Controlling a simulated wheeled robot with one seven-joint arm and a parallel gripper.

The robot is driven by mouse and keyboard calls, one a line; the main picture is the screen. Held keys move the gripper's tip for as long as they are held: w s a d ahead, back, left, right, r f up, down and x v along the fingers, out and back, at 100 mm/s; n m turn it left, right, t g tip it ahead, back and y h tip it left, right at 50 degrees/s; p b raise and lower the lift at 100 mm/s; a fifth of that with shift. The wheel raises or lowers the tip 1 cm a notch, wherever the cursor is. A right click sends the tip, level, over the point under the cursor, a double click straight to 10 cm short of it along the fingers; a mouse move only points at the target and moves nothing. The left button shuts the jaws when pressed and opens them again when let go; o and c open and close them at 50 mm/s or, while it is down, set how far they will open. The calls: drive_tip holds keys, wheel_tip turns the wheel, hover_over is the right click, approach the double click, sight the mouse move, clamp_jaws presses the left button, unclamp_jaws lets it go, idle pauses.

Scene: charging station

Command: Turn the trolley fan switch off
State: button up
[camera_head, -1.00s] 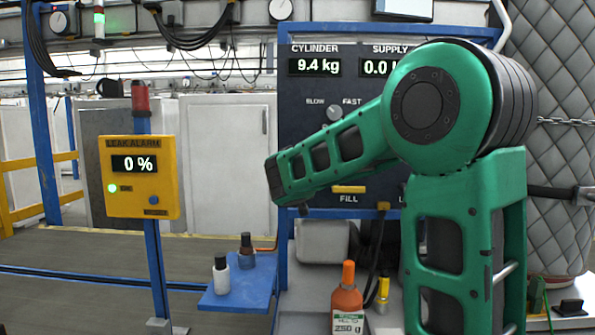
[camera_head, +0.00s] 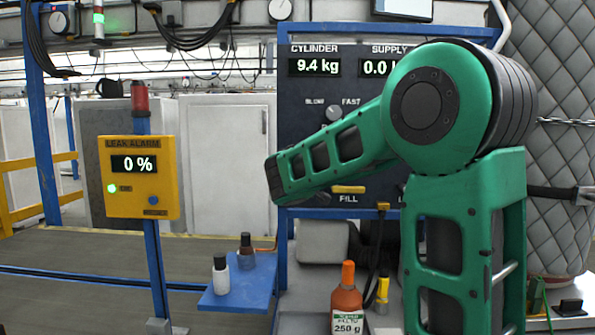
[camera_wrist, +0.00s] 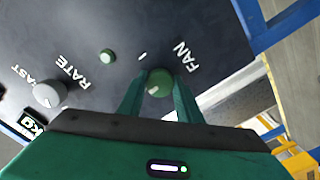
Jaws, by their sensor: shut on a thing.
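In the wrist view, the fan switch (camera_wrist: 157,79) is a small round greenish knob on the dark panel beside the label FAN (camera_wrist: 186,56). My gripper (camera_wrist: 159,90) is shut on this knob, one green finger on each side. A short white mark shows on the panel just beyond the knob. The picture does not make clear which position the switch is in. In the head view, my green arm covers the right part of the control panel (camera_head: 300,110), and the gripper and the fan switch are hidden.
A grey rate knob (camera_wrist: 50,94) and a small green button (camera_wrist: 107,56) are on the panel nearby. A yellow leak alarm box (camera_head: 138,205) reads 0 %. An orange bottle (camera_head: 346,300) stands below the panel. Two small bottles stand on a blue shelf (camera_head: 235,292).

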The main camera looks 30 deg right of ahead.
drive_tip(key=shift+a+f, duration=0.15)
drive_tip(key=shift+f, duration=0.1)
idle(0.3)
drive_tip(key=o, duration=1)
drive_tip(key=shift+r, duration=0.1)
drive_tip(key=shift+o, duration=0.2)
drive_tip(key=v, duration=1)
drive_tip(key=shift+s+a, duration=0.2)
drive_tip(key=shift+a, duration=0.05)
